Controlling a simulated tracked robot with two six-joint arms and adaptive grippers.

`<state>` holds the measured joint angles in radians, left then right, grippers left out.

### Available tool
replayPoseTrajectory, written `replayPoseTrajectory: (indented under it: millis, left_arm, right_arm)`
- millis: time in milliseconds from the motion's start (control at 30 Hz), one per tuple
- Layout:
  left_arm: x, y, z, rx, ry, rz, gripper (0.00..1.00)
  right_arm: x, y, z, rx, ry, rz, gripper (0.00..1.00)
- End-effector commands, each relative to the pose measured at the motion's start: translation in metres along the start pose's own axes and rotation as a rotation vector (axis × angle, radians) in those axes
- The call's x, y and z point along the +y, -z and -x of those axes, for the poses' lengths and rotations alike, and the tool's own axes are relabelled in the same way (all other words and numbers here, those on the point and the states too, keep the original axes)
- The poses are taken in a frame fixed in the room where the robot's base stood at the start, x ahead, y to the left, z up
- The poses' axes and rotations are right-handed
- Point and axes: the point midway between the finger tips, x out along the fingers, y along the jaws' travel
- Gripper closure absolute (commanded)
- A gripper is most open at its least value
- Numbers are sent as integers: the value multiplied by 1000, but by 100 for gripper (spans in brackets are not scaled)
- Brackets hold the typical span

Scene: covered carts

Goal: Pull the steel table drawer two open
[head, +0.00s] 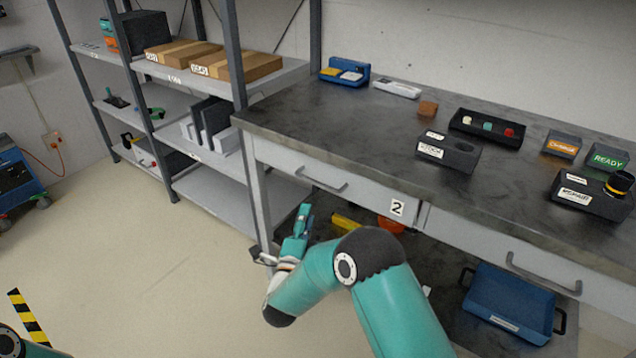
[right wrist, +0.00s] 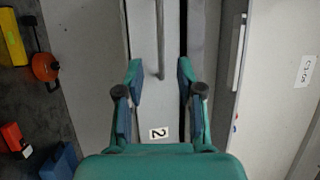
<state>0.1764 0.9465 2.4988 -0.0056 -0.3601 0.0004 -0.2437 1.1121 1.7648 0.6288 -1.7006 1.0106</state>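Drawer two (head: 365,183), a pale grey front marked with a "2" label, sits under the left part of the dark worktop and looks shut. Its grey bar handle (head: 320,180) runs along the front. My right gripper (head: 304,222) is in front of and below the drawer's left part in the head view. In the right wrist view the gripper (right wrist: 160,68) is open, its two fingers apart. There the handle (right wrist: 160,40) ends between the fingers, with the drawer front (right wrist: 145,25) behind it. I cannot tell any contact. My left gripper is not in view.
The steel table (head: 300,112) carries bins and small boxes. A second drawer (head: 480,245) is to the right. A blue tray (head: 510,300) and a yellow item (head: 345,222) lie on the lower shelf. Shelving (head: 215,180) stands left; the floor at left is mostly clear.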

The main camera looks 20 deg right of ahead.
Motion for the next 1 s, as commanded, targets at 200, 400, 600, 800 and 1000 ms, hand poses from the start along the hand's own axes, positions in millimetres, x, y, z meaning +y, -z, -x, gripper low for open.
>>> replayPoseTrajectory:
  millis: [200, 400, 600, 800, 1000]
  left_arm:
    - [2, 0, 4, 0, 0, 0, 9]
    - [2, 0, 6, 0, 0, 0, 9]
    - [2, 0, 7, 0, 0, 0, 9]
    - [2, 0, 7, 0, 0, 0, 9]
    - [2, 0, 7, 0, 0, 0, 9]
  right_arm:
    - [0, 1, -50, 3, 0, 0, 63]
    - [0, 1, -89, 2, 1, 1, 63]
    - [1, 0, -110, -1, -1, 2, 63]
    - [1, 0, -117, -2, -1, 4, 63]
    - [1, 0, -117, -2, -1, 3, 63]
